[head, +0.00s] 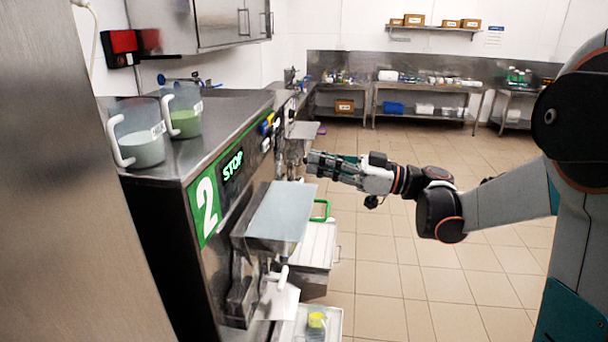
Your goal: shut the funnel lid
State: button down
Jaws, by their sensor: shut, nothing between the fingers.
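The nearest batch freezer (190,215) carries a green panel with a "2" and a lit "STOP" sign. A flat grey lid (282,212) lies roughly level over the funnel (270,243) on its front; I cannot tell whether it is fully seated. A similar flat lid (303,130) shows on a machine farther back. My gripper (311,161) is shut and empty. In the picture it is above and right of the near lid, at the end of my arm reaching in from the right. I see no contact with the lid.
Two measuring jugs (138,140) (183,112) stand on the near freezer's top. Steel tables (425,88) line the back. The tiled floor (420,270) right of the machines is clear.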

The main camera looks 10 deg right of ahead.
jog(key=s+d+f+t+y+b, duration=0.1)
jog(key=d+f+y+b, duration=0.1)
jog(key=f+b, duration=0.4)
jog(key=s+d+f+y+b, duration=0.1)
jog(key=d+f+y+b, duration=0.1)
jog(key=f+b, duration=0.5)
jog(key=shift+d+t+y+b, duration=0.4)
jog(key=shift+d+b, duration=0.05)
jog(key=shift+b, duration=0.5)
jog(key=shift+s+f, duration=0.1)
jog(key=shift+f, duration=0.15)
